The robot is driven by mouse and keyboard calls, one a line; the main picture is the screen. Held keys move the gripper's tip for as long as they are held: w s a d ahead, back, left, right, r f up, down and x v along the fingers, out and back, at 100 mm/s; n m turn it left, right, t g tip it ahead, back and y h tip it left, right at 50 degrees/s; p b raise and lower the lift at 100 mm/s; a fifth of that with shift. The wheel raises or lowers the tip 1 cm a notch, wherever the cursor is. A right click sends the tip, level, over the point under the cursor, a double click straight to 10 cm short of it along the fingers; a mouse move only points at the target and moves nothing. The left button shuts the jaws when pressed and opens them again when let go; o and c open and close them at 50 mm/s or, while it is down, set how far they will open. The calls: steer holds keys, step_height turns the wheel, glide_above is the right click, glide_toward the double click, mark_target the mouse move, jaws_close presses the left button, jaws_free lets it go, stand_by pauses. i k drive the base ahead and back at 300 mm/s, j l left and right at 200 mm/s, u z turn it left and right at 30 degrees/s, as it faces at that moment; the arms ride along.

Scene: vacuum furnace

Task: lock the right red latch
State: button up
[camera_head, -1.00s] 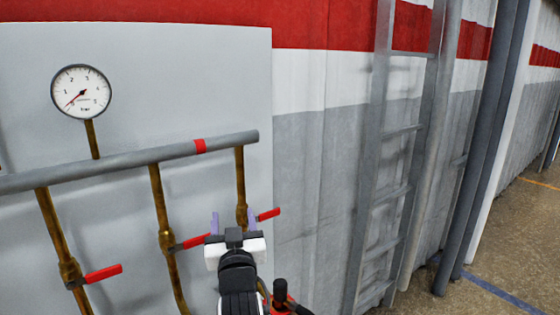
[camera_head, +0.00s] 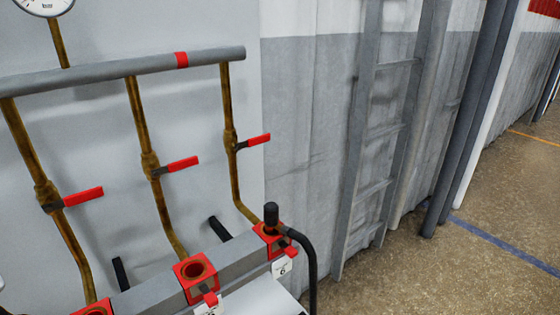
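At the right end of a grey rail is a red socket block (camera_head: 259,234). A black plug (camera_head: 271,214) with a black hose stands upright in it. Red shows on the block's front, above a white tag (camera_head: 284,267); the right red latch is too small there for me to tell whether it is open or locked. The middle red socket block (camera_head: 182,272) has an empty round opening, with a small red latch (camera_head: 210,299) at its front. A third red block (camera_head: 94,311) is cut off at the bottom edge. My gripper is not in view.
Behind the rail, three brass pipes (camera_head: 143,130) with red valve handles (camera_head: 182,163) hang from a grey manifold pipe (camera_head: 110,70). Black levers (camera_head: 220,229) stick up behind the rail. A grey ladder (camera_head: 362,120) stands to the right, with open floor (camera_head: 400,275) beyond.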

mark_target(289, 251)
steer(key=k+l+z, duration=0.1)
steer(key=z, duration=0.25)
steer(key=l+z, duration=0.15)
steer(key=z, duration=0.2)
steer(key=k+l+z, duration=0.1)
steer(key=z, duration=0.25)
